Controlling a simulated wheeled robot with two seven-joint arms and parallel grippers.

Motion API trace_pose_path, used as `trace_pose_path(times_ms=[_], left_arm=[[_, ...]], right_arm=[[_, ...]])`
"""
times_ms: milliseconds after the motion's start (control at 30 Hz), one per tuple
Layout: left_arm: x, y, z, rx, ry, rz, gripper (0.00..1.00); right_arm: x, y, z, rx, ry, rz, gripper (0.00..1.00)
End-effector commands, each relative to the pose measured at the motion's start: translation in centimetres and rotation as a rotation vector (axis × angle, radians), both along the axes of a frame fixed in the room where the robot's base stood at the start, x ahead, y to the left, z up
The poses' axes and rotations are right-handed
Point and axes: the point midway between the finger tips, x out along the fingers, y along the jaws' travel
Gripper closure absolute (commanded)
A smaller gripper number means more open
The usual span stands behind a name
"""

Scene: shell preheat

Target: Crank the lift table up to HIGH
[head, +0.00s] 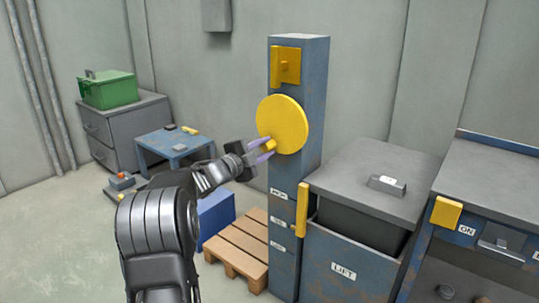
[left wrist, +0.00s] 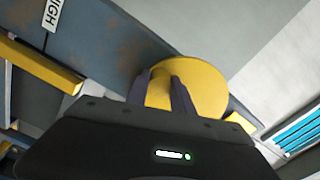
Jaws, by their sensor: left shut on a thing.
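The crank is a round yellow disc (head: 284,122) with a small yellow knob (head: 268,143) low on its left side, mounted on a blue post (head: 284,230). My left gripper (head: 264,151) is shut on the knob. In the left wrist view the yellow disc (left wrist: 205,88) and the knob (left wrist: 159,92) show, with the fingers on either side of the knob. A yellow pointer (head: 302,210) stands beside the labels low on the post. The grey-topped lift table (head: 343,271), marked LIFT, stands right of the post. The HIGH label (left wrist: 53,14) shows in the left wrist view. My right gripper is not seen.
A yellow lever block (head: 286,65) sits above the disc. A wooden pallet (head: 238,250) and a blue box (head: 215,214) lie left of the post. A bench with a yellow ON plate (head: 446,212) stands at right. A small grey block (head: 387,184) rests on the lift top.

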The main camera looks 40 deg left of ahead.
Motion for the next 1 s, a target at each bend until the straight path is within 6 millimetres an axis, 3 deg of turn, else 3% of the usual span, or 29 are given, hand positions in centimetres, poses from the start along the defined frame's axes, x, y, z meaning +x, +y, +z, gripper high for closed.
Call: trace_pose_path(times_ms=[600, 1000], left_arm=[[-0.2, 3.4, 2.6, 0.578, 0.014, 0.006, 1.00], [-0.2, 4.1, 4.1, 0.797, 0.018, 0.006, 1.00]], right_arm=[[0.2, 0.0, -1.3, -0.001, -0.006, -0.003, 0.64], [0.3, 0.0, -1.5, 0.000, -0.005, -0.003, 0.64]])
